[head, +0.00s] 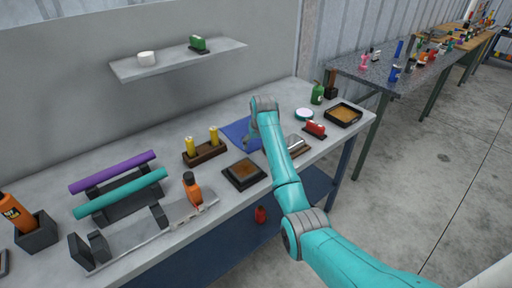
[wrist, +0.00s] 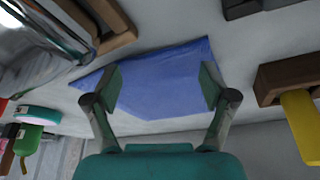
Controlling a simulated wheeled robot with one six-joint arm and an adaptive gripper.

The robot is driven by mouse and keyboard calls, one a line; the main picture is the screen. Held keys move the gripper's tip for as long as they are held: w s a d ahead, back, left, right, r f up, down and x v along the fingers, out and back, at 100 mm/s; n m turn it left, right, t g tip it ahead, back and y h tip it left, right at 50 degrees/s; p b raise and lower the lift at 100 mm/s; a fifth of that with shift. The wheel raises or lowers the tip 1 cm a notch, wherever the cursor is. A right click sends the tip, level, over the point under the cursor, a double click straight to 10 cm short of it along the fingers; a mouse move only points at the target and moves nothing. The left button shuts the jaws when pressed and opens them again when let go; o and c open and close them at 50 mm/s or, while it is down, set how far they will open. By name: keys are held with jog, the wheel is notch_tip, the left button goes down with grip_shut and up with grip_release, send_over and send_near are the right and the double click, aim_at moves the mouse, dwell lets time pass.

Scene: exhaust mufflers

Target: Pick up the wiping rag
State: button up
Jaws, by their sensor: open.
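The wiping rag is a flat blue cloth (head: 238,132) on the grey workbench, partly hidden behind my arm in the head view. In the wrist view the blue cloth (wrist: 158,85) lies under and between my gripper's fingers. My gripper (wrist: 160,88) is open, one finger over each side of the cloth, with nothing held. I cannot tell whether the fingertips touch the cloth. In the head view the gripper's fingers are hidden behind the arm's end.
A wooden block with yellow bottles (head: 205,152) stands left of the cloth; it also shows in the wrist view (wrist: 285,80). A dark tray (head: 244,174) lies in front. A red item (head: 315,129) and a green bottle (head: 317,94) stand to the right. A shelf (head: 170,64) hangs above.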

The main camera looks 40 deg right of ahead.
jog(key=shift+w+f, duration=0.1)
jog(key=shift+f, duration=0.05)
jog(key=shift+o, duration=0.2)
jog(key=shift+w+f, duration=0.1)
jog(key=shift+f, duration=0.55)
jog(key=c, duration=1.4)
jog(key=shift+r, duration=0.1)
notch_tip(320, 180, up, 11)
jog(key=shift+d+r, duration=0.1)
grip_shut()
jog(key=shift+r, duration=0.6)
notch_tip(320, 180, up, 18)
